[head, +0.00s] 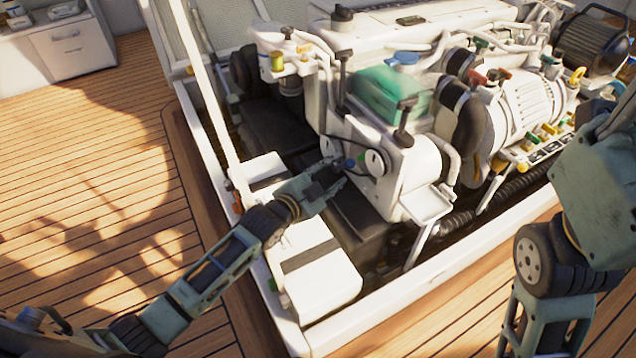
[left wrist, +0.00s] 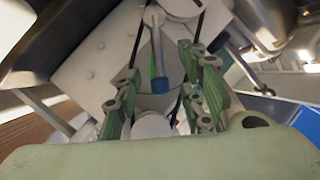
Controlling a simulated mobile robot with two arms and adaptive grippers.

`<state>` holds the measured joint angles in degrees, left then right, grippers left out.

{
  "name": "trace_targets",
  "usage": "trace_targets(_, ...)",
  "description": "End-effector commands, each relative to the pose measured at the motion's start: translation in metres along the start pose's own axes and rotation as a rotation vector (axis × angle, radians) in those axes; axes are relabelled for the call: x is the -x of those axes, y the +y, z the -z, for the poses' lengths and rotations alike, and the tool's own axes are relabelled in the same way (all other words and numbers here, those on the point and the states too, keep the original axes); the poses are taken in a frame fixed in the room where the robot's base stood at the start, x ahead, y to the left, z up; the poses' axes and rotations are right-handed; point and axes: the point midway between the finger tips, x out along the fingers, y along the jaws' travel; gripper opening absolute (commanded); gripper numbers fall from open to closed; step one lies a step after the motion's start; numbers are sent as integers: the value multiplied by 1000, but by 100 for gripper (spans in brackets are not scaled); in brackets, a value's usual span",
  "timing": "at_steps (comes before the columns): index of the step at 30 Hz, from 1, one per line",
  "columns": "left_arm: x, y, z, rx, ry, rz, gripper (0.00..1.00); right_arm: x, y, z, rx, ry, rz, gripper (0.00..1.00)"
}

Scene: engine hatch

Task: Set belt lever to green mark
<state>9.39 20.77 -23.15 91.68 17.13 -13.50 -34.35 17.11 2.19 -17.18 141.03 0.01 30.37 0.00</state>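The belt lever (left wrist: 157,50) is a grey bar with a blue tip, on the white front face of the engine. In the left wrist view it hangs down from its pivot, tilted slightly. A thin green mark (left wrist: 152,66) shows close along the lever's left edge; the lever may hide part of it. My left gripper (head: 338,169) is at the engine's front, by the lever's blue tip. In the left wrist view its green fingers stand apart on both sides of the lever, with gaps visible. My right arm is at the right of the head view; its gripper is not visible.
The white engine (head: 410,165) sits in an open hatch with a raised white rim (head: 375,322). White boxes with a dark band (head: 312,268) lie below my left forearm. Black belts run beside the lever. Wooden deck (head: 90,150) is clear at left.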

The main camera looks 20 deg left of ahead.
Motion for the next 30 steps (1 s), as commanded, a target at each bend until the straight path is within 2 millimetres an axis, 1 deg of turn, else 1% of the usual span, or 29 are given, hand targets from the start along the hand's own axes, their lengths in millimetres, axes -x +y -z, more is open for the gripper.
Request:
trace_targets(1,11,1,-1,-1,-1,-2,37,0,0,0,0,0,0,31)
trace_targets(6,40,0,-1,-1,-2,-2,37,0,0,0,0,-1,0,31)
trace_targets(9,52,0,-1,-1,-2,0,37,0,0,0,0,-1,0,31)
trace_targets(12,58,0,-1,-2,-2,1,37,0,0,0,0,-1,0,31)
trace_targets(16,62,-1,0,-1,-1,1,37,0,0,0,0,-1,0,31)
trace_targets(30,62,-1,1,0,2,2,37,0,0,0,0,-1,0,31)
